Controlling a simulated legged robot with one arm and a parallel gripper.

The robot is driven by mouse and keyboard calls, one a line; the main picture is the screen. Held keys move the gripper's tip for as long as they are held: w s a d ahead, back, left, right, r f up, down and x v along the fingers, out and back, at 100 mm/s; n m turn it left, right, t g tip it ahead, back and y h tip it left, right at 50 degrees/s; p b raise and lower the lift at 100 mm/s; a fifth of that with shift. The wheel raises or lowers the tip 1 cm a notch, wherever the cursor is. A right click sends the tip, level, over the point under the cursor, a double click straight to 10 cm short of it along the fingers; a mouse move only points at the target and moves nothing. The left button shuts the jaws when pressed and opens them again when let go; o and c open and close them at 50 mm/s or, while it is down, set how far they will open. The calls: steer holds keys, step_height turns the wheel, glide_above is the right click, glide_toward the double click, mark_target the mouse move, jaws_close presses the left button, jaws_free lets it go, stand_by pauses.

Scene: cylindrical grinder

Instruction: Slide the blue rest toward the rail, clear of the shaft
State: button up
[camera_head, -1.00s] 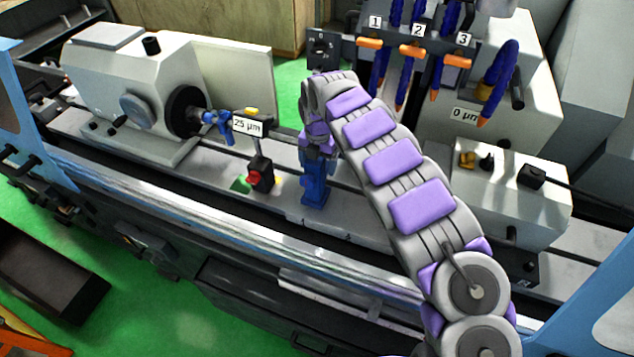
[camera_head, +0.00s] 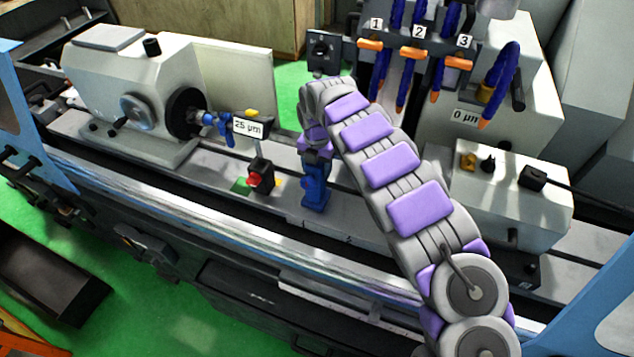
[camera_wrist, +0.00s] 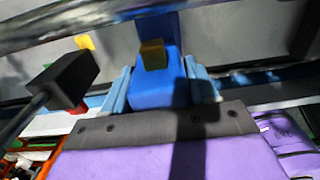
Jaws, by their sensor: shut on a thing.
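The blue rest (camera_head: 315,187) stands upright on the machine bed, below my gripper (camera_head: 316,148) in the head view. In the wrist view, the light blue fingers of my gripper (camera_wrist: 162,88) are shut on either side of the blue rest (camera_wrist: 158,94). The rest's yellow-brown pad (camera_wrist: 152,54) faces up between them. The grey shaft (camera_wrist: 85,20) crosses the top of the wrist view, with a gap in the picture between it and the pad. In the head view my arm hides part of the shaft. The shiny rail (camera_head: 250,235) runs along the bed's front.
A black gauge block with a red knob (camera_head: 259,175) stands left of the rest, close by. A "25 µm" sign (camera_head: 247,127) is behind it. The headstock (camera_head: 135,90) is at left, the tailstock (camera_head: 510,195) at right. Bare bed lies between rest and rail.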

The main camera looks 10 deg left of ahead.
mark_target(311, 176)
steer(key=shift+c, duration=1)
steer(key=shift+s+a, duration=0.1)
steer(key=shift+s, duration=0.1)
steer(key=shift+s+a, duration=0.15)
steer(key=shift+s, duration=0.6)
steer(key=shift+s+p, duration=0.35)
steer(key=shift+s, duration=0.65)
steer(key=shift+s+f+p, duration=0.1)
steer(key=shift+p, duration=0.25)
